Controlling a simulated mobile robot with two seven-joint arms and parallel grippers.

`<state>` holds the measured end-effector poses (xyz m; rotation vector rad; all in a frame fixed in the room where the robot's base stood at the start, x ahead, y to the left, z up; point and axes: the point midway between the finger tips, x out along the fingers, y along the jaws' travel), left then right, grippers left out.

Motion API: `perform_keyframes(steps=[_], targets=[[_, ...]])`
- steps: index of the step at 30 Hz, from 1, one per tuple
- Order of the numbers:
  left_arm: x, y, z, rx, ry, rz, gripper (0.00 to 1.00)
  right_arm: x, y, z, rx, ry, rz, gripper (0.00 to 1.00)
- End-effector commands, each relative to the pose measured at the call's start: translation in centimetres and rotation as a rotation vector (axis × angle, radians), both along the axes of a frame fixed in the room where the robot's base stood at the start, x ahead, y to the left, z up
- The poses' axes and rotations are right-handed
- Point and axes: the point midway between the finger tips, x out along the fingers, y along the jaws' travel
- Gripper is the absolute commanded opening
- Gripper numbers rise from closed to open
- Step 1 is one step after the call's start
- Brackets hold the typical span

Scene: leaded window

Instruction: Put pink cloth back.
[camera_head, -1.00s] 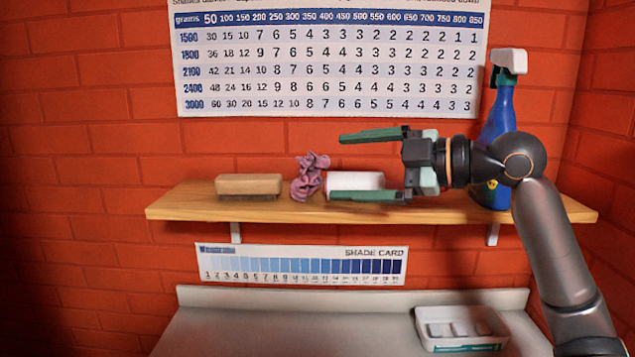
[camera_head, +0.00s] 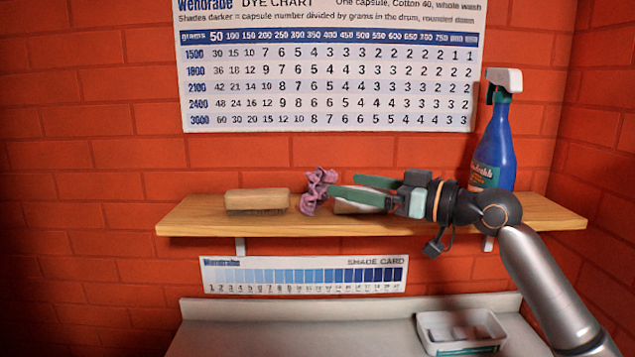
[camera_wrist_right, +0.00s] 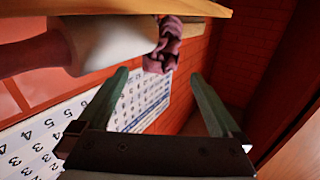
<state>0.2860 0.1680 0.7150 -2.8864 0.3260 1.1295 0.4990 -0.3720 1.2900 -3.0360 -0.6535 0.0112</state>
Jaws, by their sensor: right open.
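The crumpled pink cloth (camera_head: 318,190) lies on the wooden shelf (camera_head: 200,222), between a tan brush on its left and a white object on its right. My right gripper (camera_head: 343,186) reaches in from the right, open and empty, in front of the white object. Its fingertips point left and are just short of the cloth in the picture. In the right wrist view the cloth (camera_wrist_right: 160,52) shows just beyond the open fingertips (camera_wrist_right: 160,75), with nothing between the fingers. My left gripper is in neither view.
The tan brush (camera_head: 257,199) and the white object (camera_head: 352,207), partly hidden by my gripper, flank the cloth closely. A blue spray bottle (camera_head: 497,140) stands at the shelf's right, behind my arm. Below are a pale counter (camera_head: 300,335) and a white tray (camera_head: 430,322).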

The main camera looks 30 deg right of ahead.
Motion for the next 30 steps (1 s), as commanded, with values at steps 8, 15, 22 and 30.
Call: perform_keyframes(steps=[8, 15, 22, 30], targets=[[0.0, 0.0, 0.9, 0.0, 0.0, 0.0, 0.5, 1.3, 0.6, 0.2, -0.001, -0.002, 0.0, 1.0], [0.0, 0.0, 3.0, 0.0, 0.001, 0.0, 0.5, 3.8, 1.9, 0.4, 0.0, -0.001, 0.002, 1.0], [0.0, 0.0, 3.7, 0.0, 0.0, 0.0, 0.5, 5.7, 2.8, 0.1, -0.001, -0.002, 0.0, 1.0], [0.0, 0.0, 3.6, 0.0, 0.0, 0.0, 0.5, 5.8, 2.8, -0.1, -0.003, 0.0, 0.0, 0.98]])
